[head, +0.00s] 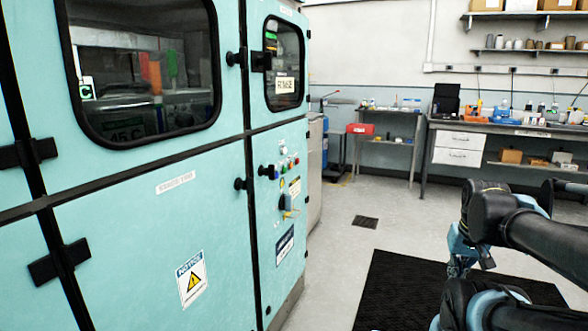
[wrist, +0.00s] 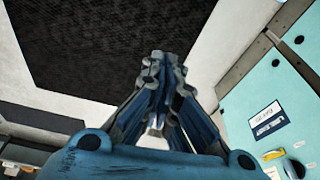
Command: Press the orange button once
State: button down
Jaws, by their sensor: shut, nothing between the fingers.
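The control panel (head: 284,178) sits on the narrow right-hand part of the teal machine. It carries several small coloured buttons, including red and green ones; they are too small for me to tell surely which is orange. My gripper (head: 456,268) is at the lower right in the head view, well apart from the panel and partly hidden by my arm. In the wrist view my gripper (wrist: 163,62) is shut and empty, its fingers together. There, a panel edge with a yellow handle (wrist: 273,155) shows at the lower right; the buttons are out of that view.
A black mat (head: 405,287) lies on the floor by the machine. A workbench (head: 478,125) with bottles and drawers stands along the back wall. A small floor grate (head: 365,222) lies ahead. Open floor separates my arm from the machine.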

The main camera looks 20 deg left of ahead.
aim_at(291, 165)
jog(key=w+a+r+t+y, duration=0.25)
jog(key=w+a+r, duration=0.25)
jog(key=w+a, duration=0.65)
jog(key=w+a+r+t+y, duration=0.25)
jog(key=w+a+r, duration=0.4)
jog(key=w, duration=0.85)
jog(key=w+a+m+t+y, duration=0.1)
jog(key=w+a, duration=0.3)
jog(key=a, duration=0.5)
jog(key=w+a+m+t+y, duration=0.1)
jog(key=w+a+y, duration=0.1)
jog(key=w+a, duration=0.3)
jog(key=w+a+m+t+y, duration=0.1)
jog(key=w+a, duration=0.3)
jog(key=a, duration=1)
jog(key=shift+w+m+t+y, duration=0.3)
jog(key=shift+t+y, duration=0.1)
jog(key=shift+y, duration=0.2)
jog(key=a, duration=0.8)
jog(key=shift+w+a, duration=0.3)
jog(key=shift+a, duration=0.1)
jog(key=shift+a, duration=0.15)
